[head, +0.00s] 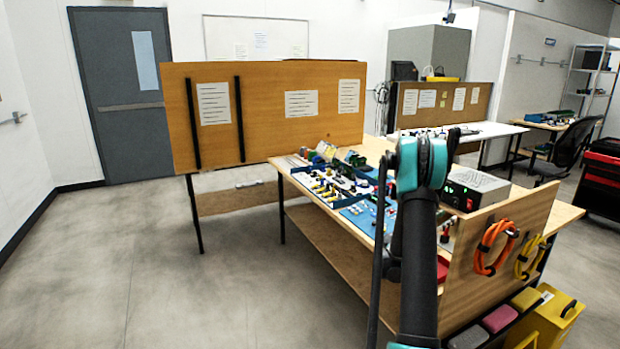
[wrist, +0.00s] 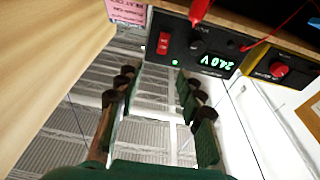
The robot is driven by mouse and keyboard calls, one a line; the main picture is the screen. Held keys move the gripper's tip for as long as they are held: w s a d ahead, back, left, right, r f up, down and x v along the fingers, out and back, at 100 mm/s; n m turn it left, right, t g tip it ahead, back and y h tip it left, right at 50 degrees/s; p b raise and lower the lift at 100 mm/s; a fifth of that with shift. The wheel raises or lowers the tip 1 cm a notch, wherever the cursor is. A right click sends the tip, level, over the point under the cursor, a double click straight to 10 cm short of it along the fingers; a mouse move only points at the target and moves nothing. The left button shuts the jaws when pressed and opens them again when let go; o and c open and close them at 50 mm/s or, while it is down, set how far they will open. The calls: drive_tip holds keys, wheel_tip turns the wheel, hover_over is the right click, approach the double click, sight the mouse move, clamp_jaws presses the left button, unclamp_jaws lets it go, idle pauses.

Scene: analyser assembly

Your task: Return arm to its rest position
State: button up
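My arm (head: 418,250) rises from the bottom of the head view, black with teal joint covers, and stands in front of the workbench. My gripper is hidden in the head view. In the wrist view my gripper (wrist: 152,115) has its two dark, green-padded fingers spread well apart. Nothing is held between them; pale slatted panels show through the gap. A dark power supply (wrist: 205,48) with a red switch and a green 24.0 V display is beyond the fingertips, at the top of the wrist view.
The workbench (head: 330,222) carries many small parts and a blue mat (head: 362,214). A grey box (head: 476,186) with a green light stands near a wooden side panel (head: 480,285) with orange (head: 490,248) and yellow (head: 528,257) cable coils. The floor at left is clear.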

drive_tip(key=s+a+f+n+g+y, duration=0.1)
drive_tip(key=s+a+n+y, duration=0.3)
drive_tip(key=s+a, duration=0.7)
drive_tip(key=s+a+f+n+g+y, duration=0.1)
drive_tip(key=s+a+f+n+y, duration=0.3)
drive_tip(key=s+a+y, duration=0.4)
drive_tip(key=s+a+f+n+g+y, duration=0.1)
drive_tip(key=s+a+f+n+y, duration=0.2)
drive_tip(key=s+a, duration=1.2)
drive_tip(key=a+n+y, duration=0.2)
drive_tip(key=a+y, duration=0.1)
drive_tip(key=a, duration=0.1)
drive_tip(key=shift+s+f+y, duration=0.15)
drive_tip(key=shift+s+y, duration=0.2)
drive_tip(key=shift+y, duration=0.05)
